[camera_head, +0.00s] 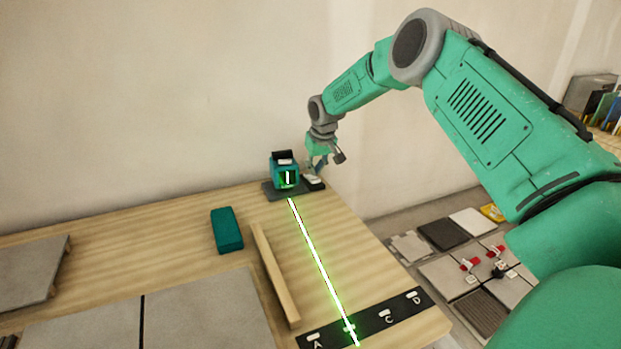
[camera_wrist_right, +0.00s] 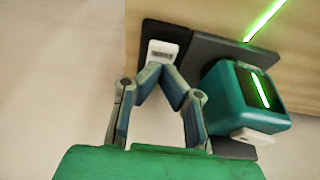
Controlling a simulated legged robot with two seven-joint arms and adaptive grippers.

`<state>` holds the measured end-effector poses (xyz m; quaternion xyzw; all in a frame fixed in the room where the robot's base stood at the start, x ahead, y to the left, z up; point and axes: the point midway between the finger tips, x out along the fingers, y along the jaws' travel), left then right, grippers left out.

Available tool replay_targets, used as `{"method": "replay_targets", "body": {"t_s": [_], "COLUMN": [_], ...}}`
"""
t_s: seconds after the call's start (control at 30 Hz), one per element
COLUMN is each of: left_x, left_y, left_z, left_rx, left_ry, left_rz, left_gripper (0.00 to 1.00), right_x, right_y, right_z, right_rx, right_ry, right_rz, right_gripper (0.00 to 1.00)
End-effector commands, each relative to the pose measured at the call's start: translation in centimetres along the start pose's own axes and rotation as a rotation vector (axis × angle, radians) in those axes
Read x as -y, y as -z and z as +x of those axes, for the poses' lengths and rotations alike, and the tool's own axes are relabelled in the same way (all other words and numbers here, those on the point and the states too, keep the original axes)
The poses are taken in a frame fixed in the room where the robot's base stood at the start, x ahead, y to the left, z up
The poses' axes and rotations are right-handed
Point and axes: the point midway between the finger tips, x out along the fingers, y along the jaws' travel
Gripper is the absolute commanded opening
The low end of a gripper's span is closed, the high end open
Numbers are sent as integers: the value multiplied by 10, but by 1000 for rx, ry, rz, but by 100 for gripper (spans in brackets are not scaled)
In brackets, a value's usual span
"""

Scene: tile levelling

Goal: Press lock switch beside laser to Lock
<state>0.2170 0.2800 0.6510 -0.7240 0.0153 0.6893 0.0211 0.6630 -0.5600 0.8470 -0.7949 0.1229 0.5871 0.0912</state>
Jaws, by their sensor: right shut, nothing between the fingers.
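The teal laser (camera_head: 286,172) stands on a dark base plate at the back right corner of the table, with a lit green line on its front. It also shows in the right wrist view (camera_wrist_right: 228,92). Beside it is the lock switch, a white rocker (camera_wrist_right: 163,50) on a black plate; its lettering is too small to read. The switch also shows in the head view (camera_head: 313,179). My right gripper (camera_wrist_right: 157,70) is shut and empty, its fingertips at the near edge of the white rocker. I cannot tell whether they touch it. My left gripper is not in view.
A green laser line crosses the wooden table (camera_head: 185,222) to a black strip (camera_head: 365,319) marked with letters. A teal block (camera_head: 226,230), a wooden batten (camera_head: 275,275) and grey tiles (camera_head: 205,312) lie on the table. A wall rises behind. More tiles (camera_head: 442,234) lie at right.

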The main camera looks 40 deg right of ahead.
Motion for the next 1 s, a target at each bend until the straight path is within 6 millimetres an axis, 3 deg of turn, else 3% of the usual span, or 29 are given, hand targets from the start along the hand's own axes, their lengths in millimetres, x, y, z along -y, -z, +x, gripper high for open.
{"method": "replay_targets", "body": {"t_s": [1.0], "left_x": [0], "left_y": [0], "left_z": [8], "left_rx": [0], "left_ry": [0], "left_rz": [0], "left_gripper": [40], "right_x": [0], "right_y": [-6], "right_z": [18], "right_rx": [0], "right_ry": [0], "right_rz": [0], "right_gripper": [0]}}
